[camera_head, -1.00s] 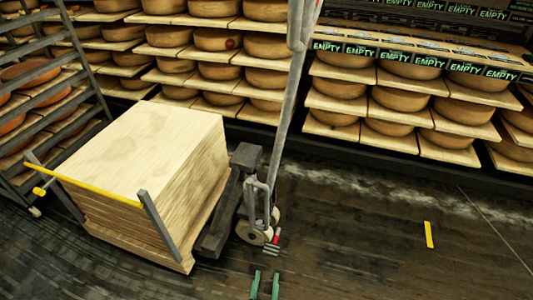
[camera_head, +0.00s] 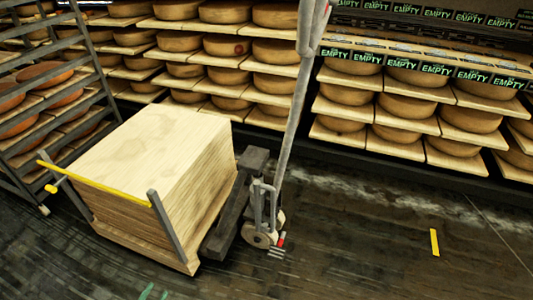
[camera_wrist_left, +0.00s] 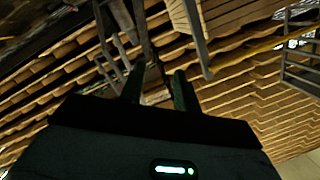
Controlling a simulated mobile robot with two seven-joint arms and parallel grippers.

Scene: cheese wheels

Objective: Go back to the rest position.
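My right gripper is in neither view.
A stack of wooden boards (camera_head: 150,150) stands on a pallet truck (camera_head: 258,230) with a tall grey handle. A yellow bar (camera_head: 95,182) crosses the stack's near left side. Cheese shelves (camera_head: 380,105) line the back, and a rack (camera_head: 60,100) stands left.

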